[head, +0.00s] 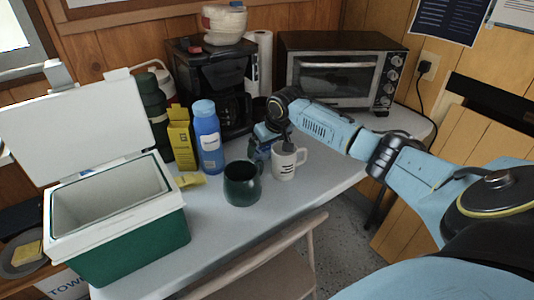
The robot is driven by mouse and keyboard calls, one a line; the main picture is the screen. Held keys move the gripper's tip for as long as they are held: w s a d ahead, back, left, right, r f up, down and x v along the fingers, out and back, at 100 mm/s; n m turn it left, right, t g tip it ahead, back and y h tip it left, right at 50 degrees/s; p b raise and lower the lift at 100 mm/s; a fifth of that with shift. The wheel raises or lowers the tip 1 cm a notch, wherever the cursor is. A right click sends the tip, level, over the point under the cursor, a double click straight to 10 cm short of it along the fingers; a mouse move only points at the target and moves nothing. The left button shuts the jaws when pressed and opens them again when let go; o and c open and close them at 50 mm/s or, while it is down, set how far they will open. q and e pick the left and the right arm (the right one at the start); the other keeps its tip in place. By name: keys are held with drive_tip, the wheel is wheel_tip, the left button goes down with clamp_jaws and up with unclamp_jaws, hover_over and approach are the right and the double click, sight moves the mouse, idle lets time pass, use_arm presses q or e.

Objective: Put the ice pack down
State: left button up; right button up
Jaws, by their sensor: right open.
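My right gripper (258,153) is open and low over the table, behind the dark green mug (242,188) and left of the white mug (286,163). Its arm comes in from the right. I cannot make out an ice pack for sure. The blue shapes at the gripper may be its own parts, and the mugs partly hide the space around its fingertips. My left gripper is not in view.
A green and white cooler (135,240) stands open at left, seemingly empty. A blue bottle (208,139), yellow box (181,139), dark green flask (153,112) and flat yellow packet (190,180) stand or lie beside it. Behind are a coffee maker (205,72) and toaster oven (340,75). The front table (215,235) is clear.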

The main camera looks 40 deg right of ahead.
sight(268, 148)
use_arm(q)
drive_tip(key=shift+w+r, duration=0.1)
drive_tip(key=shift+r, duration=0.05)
use_arm(e)
drive_tip(key=c, duration=0.9)
drive_tip(key=shift+o, duration=0.2)
drive_tip(key=shift+r, duration=0.15)
wheel_tip(268, 148, up, 8)
drive_tip(key=p, duration=0.3)
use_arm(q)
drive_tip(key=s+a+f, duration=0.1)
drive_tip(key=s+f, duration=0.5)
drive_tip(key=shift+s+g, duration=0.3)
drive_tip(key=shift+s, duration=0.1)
use_arm(e)
drive_tip(key=shift+r, duration=0.9)
